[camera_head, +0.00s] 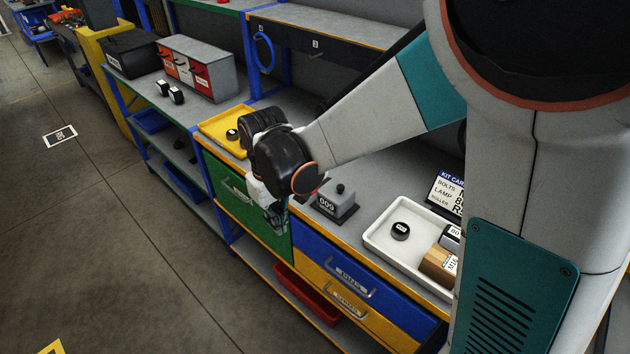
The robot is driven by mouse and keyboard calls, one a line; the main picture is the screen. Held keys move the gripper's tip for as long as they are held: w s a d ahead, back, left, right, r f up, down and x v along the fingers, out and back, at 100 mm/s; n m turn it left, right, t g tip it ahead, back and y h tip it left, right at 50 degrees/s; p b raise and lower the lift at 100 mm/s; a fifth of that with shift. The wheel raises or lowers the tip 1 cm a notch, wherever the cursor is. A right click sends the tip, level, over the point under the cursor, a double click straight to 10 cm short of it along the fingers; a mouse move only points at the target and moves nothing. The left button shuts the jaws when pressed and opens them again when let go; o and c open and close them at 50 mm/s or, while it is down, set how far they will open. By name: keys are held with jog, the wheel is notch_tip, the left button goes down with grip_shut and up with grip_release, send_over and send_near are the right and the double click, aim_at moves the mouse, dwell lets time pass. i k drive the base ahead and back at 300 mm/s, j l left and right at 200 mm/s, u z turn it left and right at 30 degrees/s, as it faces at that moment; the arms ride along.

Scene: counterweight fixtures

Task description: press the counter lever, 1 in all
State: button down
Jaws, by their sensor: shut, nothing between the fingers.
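The counter (335,203) is a grey block with a dark front face that reads "009" and a small black knob (340,188) on top. It stands on the grey bench top, right of my gripper. My gripper (277,222) is shut and empty, pointing down near the bench's front edge by the green drawer. It is apart from the counter in the picture. My own wrist hides part of the bench behind it.
A white tray (376,240) with a black round piece (400,231) and boxes lies right of the counter. A yellow tray (213,128) is behind my wrist. A kit card (446,193) stands at the right. Drawers with handles (347,283) face the aisle.

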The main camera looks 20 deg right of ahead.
aim_at(319, 186)
jog(key=i+j+z, duration=0.15)
jog(key=j+z, duration=0.3)
jog(key=j, duration=0.25)
jog(key=j+z, duration=0.45)
jog(key=j, duration=0.25)
jog(key=j+z, duration=0.45)
jog(key=j, duration=0.3)
